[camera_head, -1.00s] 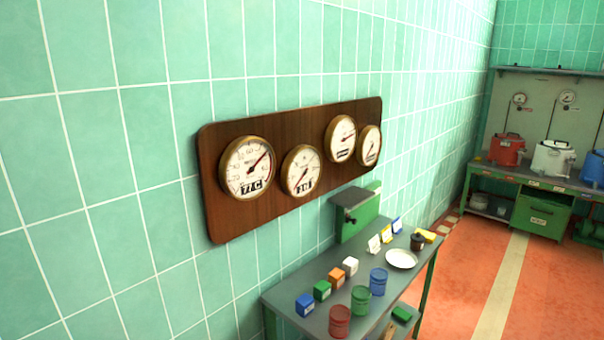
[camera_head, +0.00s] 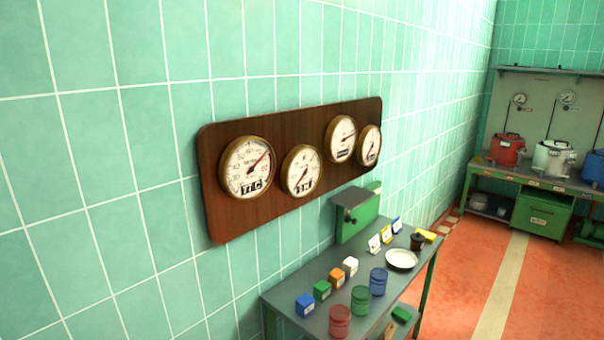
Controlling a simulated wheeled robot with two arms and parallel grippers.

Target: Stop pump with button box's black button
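No button box with a black button can be made out in the head view. A green box with a grey top (camera_head: 357,213) stands at the back of the side table against the wall; no button can be told on it. No pump can be made out for certain. A brown wooden board (camera_head: 225,215) on the tiled wall carries several round gauges, the largest one (camera_head: 247,168) at the left. Neither of my grippers is in view.
The grey side table (camera_head: 318,270) holds small coloured blocks, red, green and blue canisters (camera_head: 378,281), a white plate (camera_head: 402,259) and a dark cup (camera_head: 417,241). A far bench (camera_head: 540,181) bears red and white kettles (camera_head: 553,157). The orange floor (camera_head: 560,290) is clear at the right.

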